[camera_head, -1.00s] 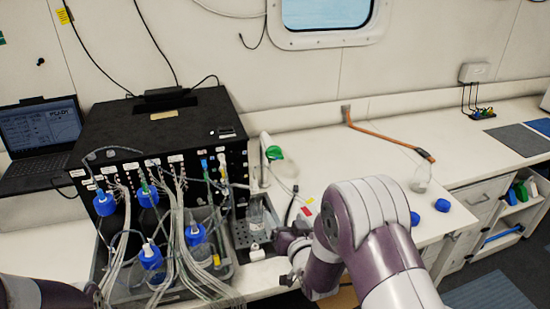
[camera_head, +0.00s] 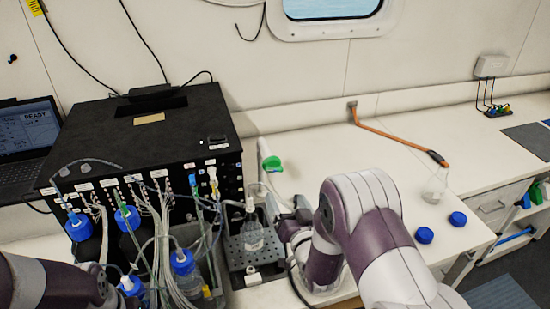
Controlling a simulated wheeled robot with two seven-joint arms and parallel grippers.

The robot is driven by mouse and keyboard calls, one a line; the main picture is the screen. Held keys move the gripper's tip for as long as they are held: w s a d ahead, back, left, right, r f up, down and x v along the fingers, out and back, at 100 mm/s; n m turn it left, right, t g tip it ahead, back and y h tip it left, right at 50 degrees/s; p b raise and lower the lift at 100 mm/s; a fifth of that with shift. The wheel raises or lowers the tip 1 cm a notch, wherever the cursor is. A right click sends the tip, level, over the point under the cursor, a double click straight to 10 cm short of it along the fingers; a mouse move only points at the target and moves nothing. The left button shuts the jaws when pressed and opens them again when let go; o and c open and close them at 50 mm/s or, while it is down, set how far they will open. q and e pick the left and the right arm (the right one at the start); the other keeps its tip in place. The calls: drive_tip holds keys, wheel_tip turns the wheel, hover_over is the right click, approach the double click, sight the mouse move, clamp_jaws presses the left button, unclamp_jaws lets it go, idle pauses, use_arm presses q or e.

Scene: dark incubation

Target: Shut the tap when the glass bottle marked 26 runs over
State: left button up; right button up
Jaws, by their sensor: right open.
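A clear glass bottle (camera_head: 252,236) stands upright on a perforated metal tray (camera_head: 238,262) at the right front of the black machine. I cannot read a number on it or tell its liquid level. My right gripper (camera_head: 284,212) is open, just right of the bottle; its fingers are small and partly hidden by my arm. A small white fitting (camera_head: 252,276) sits at the tray's front. A white upright piece with a green part (camera_head: 272,163) stands behind the bottle. I cannot tell which of these is the tap. My left arm shows at lower left; its gripper is out of frame.
The black machine (camera_head: 150,135) carries many tubes. Several blue-capped bottles (camera_head: 183,262) crowd its front. A laptop (camera_head: 28,140) is at the left.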

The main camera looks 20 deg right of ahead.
sight(274, 172)
drive_tip(key=w+p, duration=0.4)
drive_tip(key=w, duration=0.8)
drive_tip(key=shift+w, duration=0.25)
drive_tip(key=shift+w+a+r, duration=0.1)
drive_tip(key=shift+w, duration=0.25)
use_arm(q)
drive_tip(key=r, duration=0.4)
drive_tip(key=shift+w+d, duration=0.1)
drive_tip(key=shift+w, duration=0.25)
use_arm(e)
drive_tip(key=shift+w, duration=0.1)
drive_tip(key=shift+c, duration=0.3)
drive_tip(key=c, duration=0.9)
